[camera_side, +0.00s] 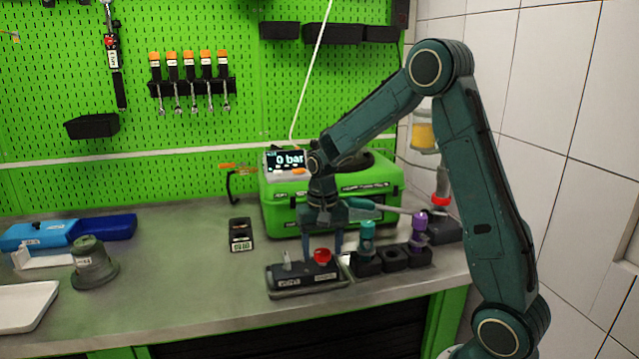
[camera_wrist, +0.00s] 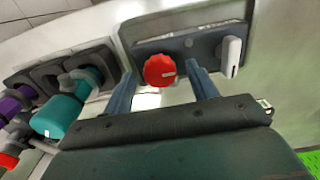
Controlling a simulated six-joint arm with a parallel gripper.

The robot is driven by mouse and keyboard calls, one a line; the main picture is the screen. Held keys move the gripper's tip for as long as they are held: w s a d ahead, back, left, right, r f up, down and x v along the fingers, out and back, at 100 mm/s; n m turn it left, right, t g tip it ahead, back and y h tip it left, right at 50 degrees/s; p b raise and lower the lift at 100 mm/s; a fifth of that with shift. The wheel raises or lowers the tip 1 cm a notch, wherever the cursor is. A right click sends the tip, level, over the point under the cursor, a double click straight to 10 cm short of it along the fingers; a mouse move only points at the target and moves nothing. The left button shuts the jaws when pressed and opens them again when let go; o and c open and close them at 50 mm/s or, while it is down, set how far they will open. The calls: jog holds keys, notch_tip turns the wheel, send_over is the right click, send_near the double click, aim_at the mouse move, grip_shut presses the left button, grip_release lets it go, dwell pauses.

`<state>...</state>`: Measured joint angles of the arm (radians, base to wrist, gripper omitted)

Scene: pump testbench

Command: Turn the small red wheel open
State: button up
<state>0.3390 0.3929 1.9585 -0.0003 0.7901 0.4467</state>
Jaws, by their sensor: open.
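The small red wheel (camera_side: 322,256) sits on the right part of a dark valve block (camera_side: 290,276) near the front of the bench. In the wrist view the red wheel (camera_wrist: 160,70) shows a pale mark at its right side. My gripper (camera_side: 322,250) points down at the block, its fingers just behind the wheel in the side view. In the wrist view my gripper (camera_wrist: 160,82) is open, with one finger on each side of the wheel and gaps between. I cannot tell how far the fingertips are above the block.
A white lever (camera_wrist: 231,57) stands on the same block. Teal (camera_side: 367,238) and purple (camera_side: 419,228) fittings stand in dark holders to the right. A green case (camera_side: 385,199) with a display reading 0 bar (camera_side: 286,160) is behind.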

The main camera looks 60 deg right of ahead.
jog(key=shift+f, duration=0.1)
jog(key=c, duration=1)
jog(key=shift+n, duration=0.4)
jog(key=n, duration=0.8)
jog(key=shift+n, duration=0.4)
jog(key=n, duration=0.4)
jog(key=shift+n, duration=2.2)
